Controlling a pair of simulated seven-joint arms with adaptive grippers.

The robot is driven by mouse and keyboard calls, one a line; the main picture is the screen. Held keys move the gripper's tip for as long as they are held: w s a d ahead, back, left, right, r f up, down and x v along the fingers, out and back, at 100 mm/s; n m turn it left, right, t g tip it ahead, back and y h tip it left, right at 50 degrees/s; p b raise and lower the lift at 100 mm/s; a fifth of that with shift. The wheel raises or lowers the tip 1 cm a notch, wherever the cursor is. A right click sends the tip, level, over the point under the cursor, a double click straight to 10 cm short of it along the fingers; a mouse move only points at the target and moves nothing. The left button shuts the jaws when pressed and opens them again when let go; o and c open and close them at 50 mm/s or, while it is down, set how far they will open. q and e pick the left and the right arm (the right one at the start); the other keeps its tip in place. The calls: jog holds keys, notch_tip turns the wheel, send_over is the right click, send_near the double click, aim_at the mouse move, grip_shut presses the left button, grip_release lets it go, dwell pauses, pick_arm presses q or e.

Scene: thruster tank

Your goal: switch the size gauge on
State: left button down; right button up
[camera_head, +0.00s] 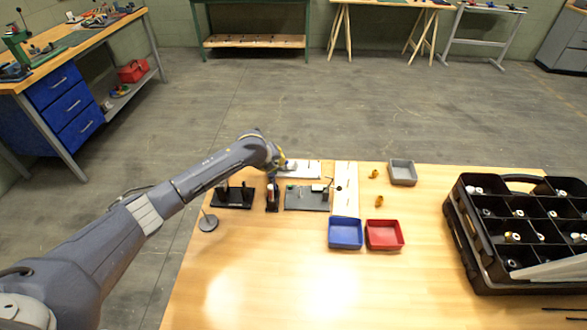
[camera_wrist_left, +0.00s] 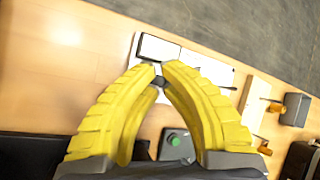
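The likely size gauge is a dark grey plate (camera_head: 307,200) on the table, with a small upright part at its right and a green spot near its back left corner. In the left wrist view a round green button (camera_wrist_left: 174,140) on a dark block shows between my fingers, below their tips. My left gripper (camera_head: 287,166) is at the table's back edge, behind the plate and a little to its left. Its yellow fingers (camera_wrist_left: 158,67) bow inward with their tips almost together. A small dark piece shows between them; I cannot tell whether they touch it. My right gripper is not in view.
Black stands (camera_head: 233,198) are left of the plate. A white panel (camera_head: 346,190) is to its right. A blue tray (camera_head: 345,233), a red tray (camera_head: 384,235) and a grey tray (camera_head: 402,172) lie farther right. A black compartment case (camera_head: 463,238) fills the right side. The front table is clear.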

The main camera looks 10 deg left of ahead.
pick_arm(q)
jog(key=shift+f, duration=0.25)
jog(key=shift+r, duration=0.2)
dwell(0.4)
jog(key=shift+r, duration=0.5)
notch_tip(320, 180, up, 6)
dwell(0.8)
